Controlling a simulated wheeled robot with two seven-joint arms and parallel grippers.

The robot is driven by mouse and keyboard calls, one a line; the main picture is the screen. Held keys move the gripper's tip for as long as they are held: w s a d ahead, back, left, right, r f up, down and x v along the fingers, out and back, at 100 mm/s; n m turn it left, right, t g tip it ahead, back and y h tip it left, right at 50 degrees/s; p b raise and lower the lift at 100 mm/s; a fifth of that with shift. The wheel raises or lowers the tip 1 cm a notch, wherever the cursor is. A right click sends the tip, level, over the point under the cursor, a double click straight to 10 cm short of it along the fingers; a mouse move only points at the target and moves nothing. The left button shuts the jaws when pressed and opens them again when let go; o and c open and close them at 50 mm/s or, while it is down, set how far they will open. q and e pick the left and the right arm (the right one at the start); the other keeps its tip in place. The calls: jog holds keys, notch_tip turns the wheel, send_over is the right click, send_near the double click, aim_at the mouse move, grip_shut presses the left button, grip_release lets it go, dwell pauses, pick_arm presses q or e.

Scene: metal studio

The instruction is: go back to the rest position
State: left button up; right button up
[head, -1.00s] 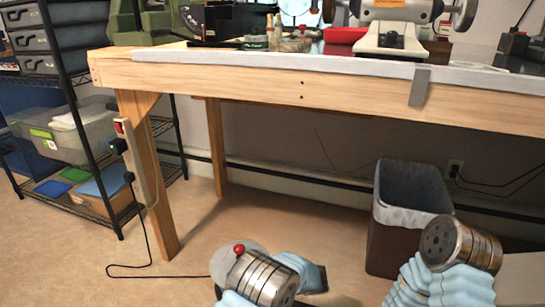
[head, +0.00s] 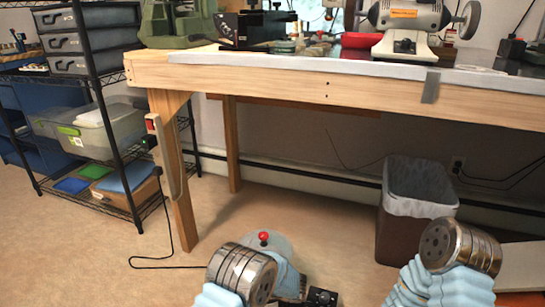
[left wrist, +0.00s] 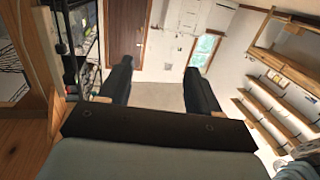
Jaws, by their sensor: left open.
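My left gripper (left wrist: 160,82) shows in the left wrist view with its two black fingers wide apart and nothing between them. Beyond the fingers are open room, a pale wall and a brown door (left wrist: 127,30). In the head view both my arms are folded low in front of me. I see metal joints and light blue sleeves, but cannot make out the fingers of either gripper. My right gripper is not in view.
A wooden workbench (head: 300,88) with a grinder (head: 405,22) spans the space ahead. A bin (head: 418,200) stands below it. A black wire shelf (head: 105,110) with boxes is at left. A cord lies on the floor. Wall shelves (left wrist: 270,110) show in the left wrist view.

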pick_arm(q)
jog(key=w+a+f+m+t+h+p, duration=0.3)
jog(key=w+a+m+t+h, duration=0.1)
jog(key=a+m+t+h, duration=0.15)
notch_tip(320, 180, down, 5)
jog(key=s+m+h+p, duration=0.2)
jog(key=m+h+p, duration=0.15)
jog(key=h, duration=0.25)
jog(key=s+d+m+g+h+p, duration=0.1)
jog(key=s+d+m+g+h, duration=0.2)
jog(key=s, duration=0.9)
jog(key=s+d+r+m+g+h+p, duration=0.1)
jog(key=s+d+m+g+h+p, duration=0.1)
jog(key=s+h, duration=0.5)
jog(key=s+d+m+g, duration=0.1)
jog(key=s+d+g, duration=0.1)
jog(key=s, duration=0.3)
jog(key=shift+d+r, duration=0.25)
jog(key=shift+d, duration=0.5)
